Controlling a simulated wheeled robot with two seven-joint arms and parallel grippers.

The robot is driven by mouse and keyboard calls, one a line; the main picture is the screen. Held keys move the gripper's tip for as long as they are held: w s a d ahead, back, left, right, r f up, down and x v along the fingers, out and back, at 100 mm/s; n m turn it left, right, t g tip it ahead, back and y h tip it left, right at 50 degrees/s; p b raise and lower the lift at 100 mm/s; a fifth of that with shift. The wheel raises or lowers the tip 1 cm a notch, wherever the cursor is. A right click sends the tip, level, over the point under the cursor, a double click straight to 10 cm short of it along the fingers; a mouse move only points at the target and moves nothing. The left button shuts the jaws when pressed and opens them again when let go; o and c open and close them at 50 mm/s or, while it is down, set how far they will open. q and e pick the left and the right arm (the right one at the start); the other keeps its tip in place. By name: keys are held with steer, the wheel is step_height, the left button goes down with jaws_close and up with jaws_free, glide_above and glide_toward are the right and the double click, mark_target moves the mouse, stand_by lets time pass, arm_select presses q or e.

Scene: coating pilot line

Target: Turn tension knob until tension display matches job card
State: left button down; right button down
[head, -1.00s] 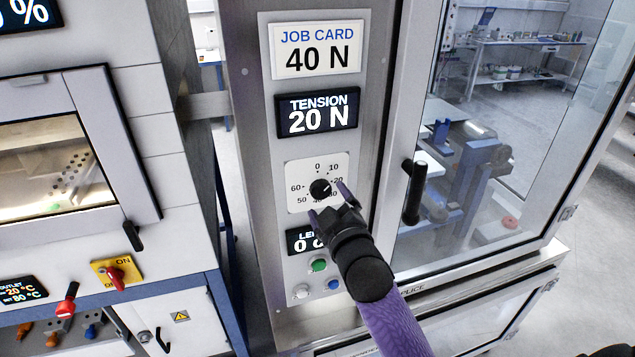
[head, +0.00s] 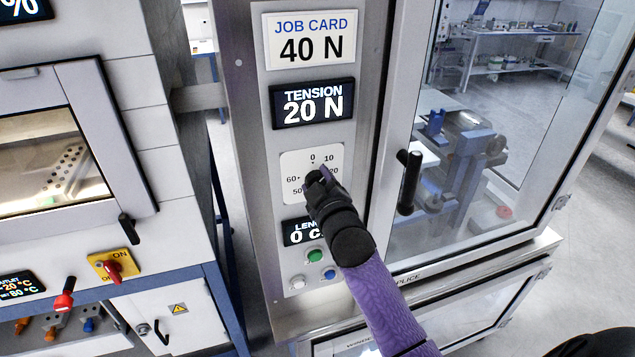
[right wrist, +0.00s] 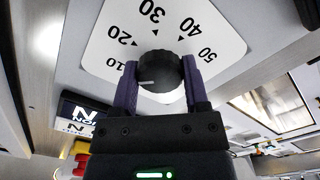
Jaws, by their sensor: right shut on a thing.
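The black tension knob (right wrist: 160,72) has a white mark that points left in the right wrist view. Its white dial plate (head: 290,165) is on the grey panel and shows numbers. My right gripper (head: 320,178) is shut on the knob, a purple finger on each side; in the head view it hides most of the knob. The tension display (head: 312,103) reads 20 N. The job card (head: 315,40) above it reads 40 N. My left gripper is not in view.
Below the dial are a partly hidden length display (head: 296,232) and green (head: 314,256), blue and white buttons. A black door handle (head: 409,182) stands out close to the right of my arm. An oven-like cabinet (head: 165,150) is on the left.

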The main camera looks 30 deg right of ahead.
steer(key=m+p, duration=0.2)
steer(key=m, duration=0.2)
steer(key=shift+r+m, duration=0.1)
steer(key=shift+m, duration=0.3)
steer(key=m+p, duration=0.1)
steer(key=m, duration=0.3)
steer(key=m+p, duration=0.1)
steer(key=m, duration=0.3)
steer(key=shift+m+p, duration=0.3)
steer(key=shift+m, duration=2.3)
steer(key=shift+c, duration=0.4)
jaws_free()
